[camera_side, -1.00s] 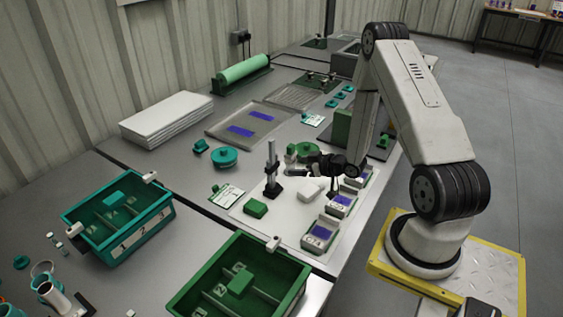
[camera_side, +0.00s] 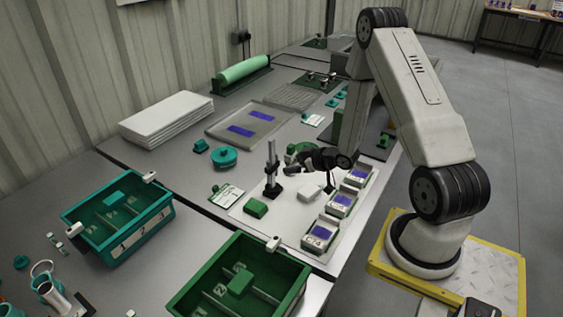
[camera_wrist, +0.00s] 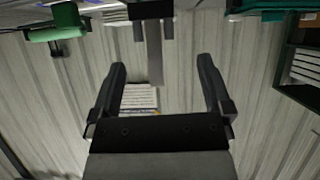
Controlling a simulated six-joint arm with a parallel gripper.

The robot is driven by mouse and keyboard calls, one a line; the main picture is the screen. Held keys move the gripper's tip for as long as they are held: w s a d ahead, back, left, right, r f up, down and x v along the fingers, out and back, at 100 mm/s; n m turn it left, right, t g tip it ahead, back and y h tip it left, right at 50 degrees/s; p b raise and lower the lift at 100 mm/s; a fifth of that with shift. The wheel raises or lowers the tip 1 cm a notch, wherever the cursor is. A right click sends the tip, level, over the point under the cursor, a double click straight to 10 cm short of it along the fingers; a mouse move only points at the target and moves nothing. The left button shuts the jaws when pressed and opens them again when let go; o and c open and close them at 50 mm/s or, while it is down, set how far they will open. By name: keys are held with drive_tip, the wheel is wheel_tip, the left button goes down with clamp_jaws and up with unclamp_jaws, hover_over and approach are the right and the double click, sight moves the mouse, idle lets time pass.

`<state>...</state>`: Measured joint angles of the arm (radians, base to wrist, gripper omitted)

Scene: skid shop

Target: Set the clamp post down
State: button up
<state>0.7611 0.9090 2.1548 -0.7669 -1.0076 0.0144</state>
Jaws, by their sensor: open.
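The clamp post (camera_side: 271,166), a grey metal rod with a dark collar and black base, stands upright on the pale work mat (camera_side: 238,210). My gripper (camera_side: 299,162) is just right of the post in the side view, pointing toward it, and does not hold it. In the wrist view, my gripper's two dark fingers (camera_wrist: 161,66) are spread apart. The post (camera_wrist: 155,68) shows between and beyond them, with dark parts at the top of that view. A gap shows between each finger and the rod.
A white block (camera_side: 309,192) and a row of grey blue-topped bins (camera_side: 321,235) lie close to my gripper. A green block (camera_side: 256,208) sits in front of the post. A green partitioned crate (camera_side: 290,272) and a teal one (camera_side: 150,222) stand nearer the camera.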

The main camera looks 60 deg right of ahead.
drive_tip(key=a+r+g+h, duration=0.1)
drive_tip(key=a+r+g, duration=0.4)
drive_tip(key=a+r, duration=0.45)
drive_tip(key=s+a+r+g, duration=0.1)
drive_tip(key=s+a+g, duration=0.1)
drive_tip(key=s+a, duration=0.3)
drive_tip(key=s+a+r+g+y, duration=0.1)
drive_tip(key=s+a+r+g, duration=0.1)
drive_tip(key=s+a, duration=0.3)
drive_tip(key=a, duration=0.3)
drive_tip(key=shift+s+g, duration=0.3)
drive_tip(key=shift+s, duration=0.05)
